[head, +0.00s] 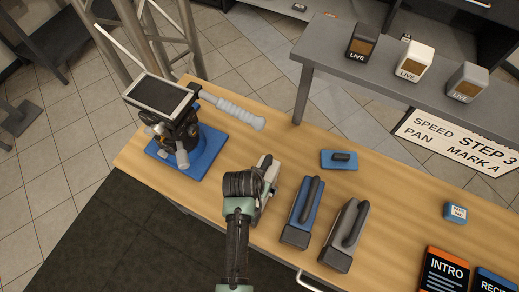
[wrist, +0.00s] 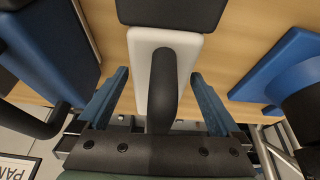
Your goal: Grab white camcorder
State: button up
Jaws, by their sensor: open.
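The white camcorder (head: 264,161) stands on the wooden table, largely hidden by my arm in the head view. The wrist view shows its white body (wrist: 141,62) with a black handle along its top and a dark end at the top of the picture. My gripper (wrist: 160,75) is open over it, one blue finger on each side of the white body and handle. Gaps show between the fingers and the handle. In the head view my gripper (head: 268,178) is at the camcorder, its fingers mostly hidden.
A blue camcorder (head: 300,225) and a grey camcorder (head: 338,254) stand close to the right. A tripod head with a screen (head: 160,95) sits on a blue plate to the left. A small blue block (head: 338,165) lies behind. A grey shelf (head: 330,58) with LIVE boxes stands beyond.

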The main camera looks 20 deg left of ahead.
grip_shut()
dwell(0.5)
jog(key=shift+w+a+r, duration=0.1)
jog(key=shift+w+r, duration=0.1)
